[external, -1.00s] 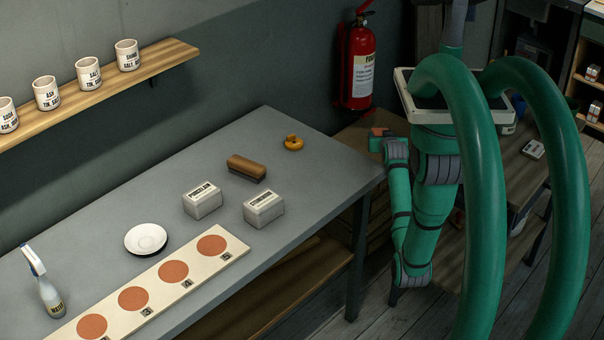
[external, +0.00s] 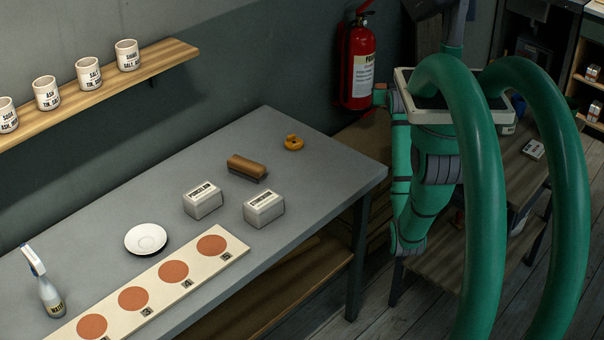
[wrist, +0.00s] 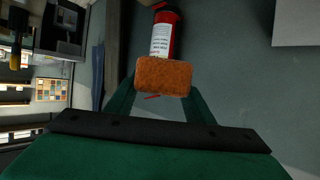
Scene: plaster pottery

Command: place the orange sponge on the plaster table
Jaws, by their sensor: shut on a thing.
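The orange sponge (wrist: 165,76) shows in the wrist view as a rough rectangular block. My gripper (wrist: 160,97) is shut on it, with a green finger reaching to each side of it. In the external view my arm is folded upright at the right, its wrist end (external: 382,97) in front of the fire extinguisher. The sponge is held off to the right of this table's far end.
The grey table bears a brown block (external: 247,167), an orange ring-like item (external: 293,143), two white boxes (external: 203,201), a white plate (external: 146,239), a spray bottle (external: 47,290) and a board with orange discs (external: 215,262). A wooden table (external: 520,175) stands behind me. A fire extinguisher (external: 358,65) hangs on the wall.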

